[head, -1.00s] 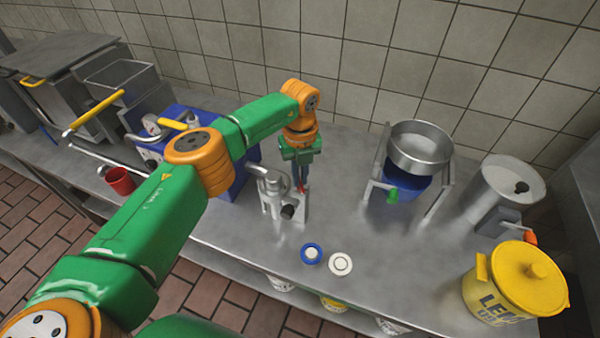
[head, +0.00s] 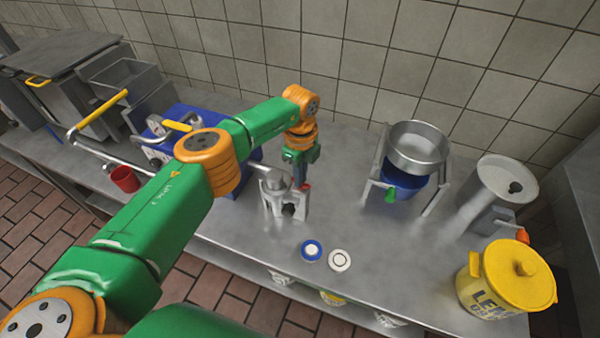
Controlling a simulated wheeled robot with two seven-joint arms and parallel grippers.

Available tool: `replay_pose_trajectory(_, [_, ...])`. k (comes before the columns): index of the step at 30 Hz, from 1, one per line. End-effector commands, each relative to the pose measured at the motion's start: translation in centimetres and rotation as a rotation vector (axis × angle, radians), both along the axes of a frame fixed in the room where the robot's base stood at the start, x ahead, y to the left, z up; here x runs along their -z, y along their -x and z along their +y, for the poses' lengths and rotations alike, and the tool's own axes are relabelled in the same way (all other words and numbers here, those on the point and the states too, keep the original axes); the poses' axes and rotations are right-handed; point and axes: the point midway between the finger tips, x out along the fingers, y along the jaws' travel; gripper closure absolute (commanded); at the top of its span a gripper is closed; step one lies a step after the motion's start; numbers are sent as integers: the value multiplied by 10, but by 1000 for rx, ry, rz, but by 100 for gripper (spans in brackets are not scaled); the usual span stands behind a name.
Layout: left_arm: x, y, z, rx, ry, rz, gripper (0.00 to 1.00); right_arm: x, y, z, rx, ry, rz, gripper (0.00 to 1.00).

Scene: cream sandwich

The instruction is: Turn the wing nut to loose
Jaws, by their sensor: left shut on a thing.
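A small grey metal machine (head: 272,196) with a black knob on its front stands on the steel counter. A small red part, likely the wing nut (head: 305,187), shows at its right side. My left gripper (head: 301,182) points down from above at that right side, its fingers closed at the red part. The fingers hide most of what they hold, so its shape is hard to tell. My right gripper is not in view.
A blue-rimmed disc (head: 312,250) and a white disc (head: 340,260) lie in front. A metal bowl stand (head: 418,146) and yellow pot (head: 510,276) are at right.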

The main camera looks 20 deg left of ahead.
Motion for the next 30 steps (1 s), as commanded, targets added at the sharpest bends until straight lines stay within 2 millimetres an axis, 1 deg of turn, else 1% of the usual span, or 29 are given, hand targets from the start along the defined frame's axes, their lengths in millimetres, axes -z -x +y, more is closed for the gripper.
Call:
replay_pose_trajectory(17, [3,2,-2,-27,3,10,100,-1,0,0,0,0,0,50])
replay_pose_trajectory(18, [3,3,-2,-27,3,10,85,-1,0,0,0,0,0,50])
replay_pose_trajectory(21, [3,2,-1,-27,2,9,60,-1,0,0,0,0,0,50])
replay_pose_trajectory(30, [2,1,-1,-28,1,4,60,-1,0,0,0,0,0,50])
